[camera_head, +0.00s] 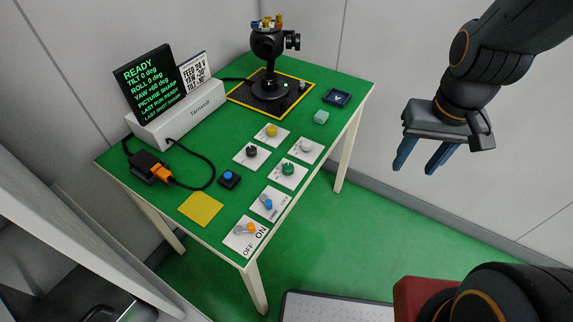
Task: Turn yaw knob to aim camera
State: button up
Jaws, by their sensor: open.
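Several knobs on white plates stand on the green table (225,110): a yellow knob (271,130), a black knob (251,151), a green knob (288,168) and a pale grey knob (306,146). I cannot read which is the yaw knob. The black gimbal camera (268,45) stands on a dark mat with a yellow border at the far end. The display (147,85) reads READY, tilt 0, roll 0 and a yaw value that looks like +68 deg. My gripper (416,168) is open and empty, in the air right of the table, its blue fingers pointing down.
A lever switch marked ON and OFF (245,231), another lever plate (268,204), a blue button (228,178) and a yellow pad (201,208) lie nearer. A cable loops along the left.

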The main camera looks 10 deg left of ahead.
aim_at(288, 168)
jog(key=k, duration=1)
jog(key=z, duration=0.8)
jog(key=i, duration=0.65)
jog(key=u, duration=1.9)
jog(key=i, duration=0.45)
jog(key=z, duration=0.05)
